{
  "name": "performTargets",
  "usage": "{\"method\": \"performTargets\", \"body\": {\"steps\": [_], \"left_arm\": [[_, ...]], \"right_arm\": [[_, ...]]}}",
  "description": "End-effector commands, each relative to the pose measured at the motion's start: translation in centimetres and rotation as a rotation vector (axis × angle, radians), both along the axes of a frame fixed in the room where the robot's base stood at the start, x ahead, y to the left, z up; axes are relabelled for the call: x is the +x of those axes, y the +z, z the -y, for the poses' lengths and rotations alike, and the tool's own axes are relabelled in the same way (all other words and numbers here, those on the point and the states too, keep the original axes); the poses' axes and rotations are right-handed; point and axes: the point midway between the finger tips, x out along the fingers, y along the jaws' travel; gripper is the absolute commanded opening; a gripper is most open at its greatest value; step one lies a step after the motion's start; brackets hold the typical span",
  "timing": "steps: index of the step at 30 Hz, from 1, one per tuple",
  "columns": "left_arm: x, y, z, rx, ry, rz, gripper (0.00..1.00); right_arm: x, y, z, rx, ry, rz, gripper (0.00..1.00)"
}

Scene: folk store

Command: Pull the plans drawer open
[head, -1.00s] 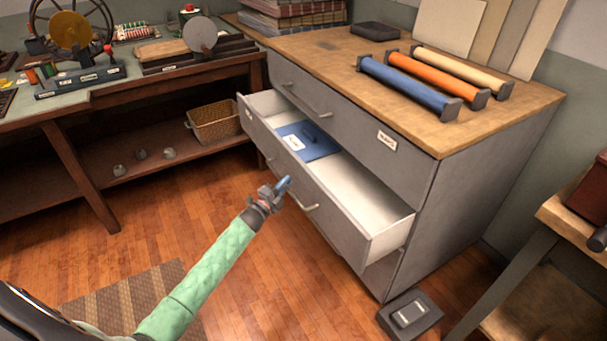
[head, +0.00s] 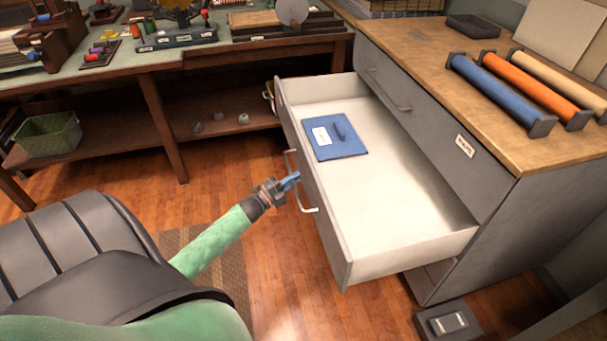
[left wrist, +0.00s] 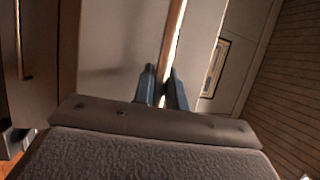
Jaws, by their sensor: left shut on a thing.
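The grey drawer (head: 332,235) of the cabinet stands far out, its white inside open to view. A blue folder (head: 337,137) with a white label and a dark small object on it lies on the drawer's floor. My left gripper (head: 291,181) is at the drawer's front and shut on its metal handle (head: 310,209). In the left wrist view the handle (left wrist: 172,45) runs between the two blue-grey fingers (left wrist: 161,92). The drawer's own label cannot be read. My right gripper is not in view.
The closed drawer above has a label (head: 465,146). Blue, orange and cream rolls (head: 503,92) lie on the cabinet top (head: 437,48). A workbench (head: 150,66) stands at the back left. A dark box-like thing (head: 448,323) is on the floor at right.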

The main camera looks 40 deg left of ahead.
Motion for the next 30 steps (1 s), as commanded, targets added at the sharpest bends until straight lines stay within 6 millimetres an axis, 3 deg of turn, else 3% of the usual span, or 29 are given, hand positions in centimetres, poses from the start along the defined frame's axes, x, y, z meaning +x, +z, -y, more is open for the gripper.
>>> {"method": "performTargets", "body": {"steps": [14, 15, 18, 30], "left_arm": [[-0.48, -0.11, -0.39, 0.000, 0.001, -0.002, 0.00], [-0.48, -0.11, -0.39, 0.000, 0.001, -0.002, 0.15], [-0.48, -0.10, -0.38, 0.000, 0.001, -0.002, 0.35], [-1.01, -0.22, -0.50, 0.000, 0.000, -0.001, 0.35]], "right_arm": [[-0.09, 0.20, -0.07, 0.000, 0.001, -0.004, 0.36], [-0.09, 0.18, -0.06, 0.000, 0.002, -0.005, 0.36], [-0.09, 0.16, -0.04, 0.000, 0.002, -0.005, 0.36], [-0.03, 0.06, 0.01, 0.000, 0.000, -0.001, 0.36]]}}
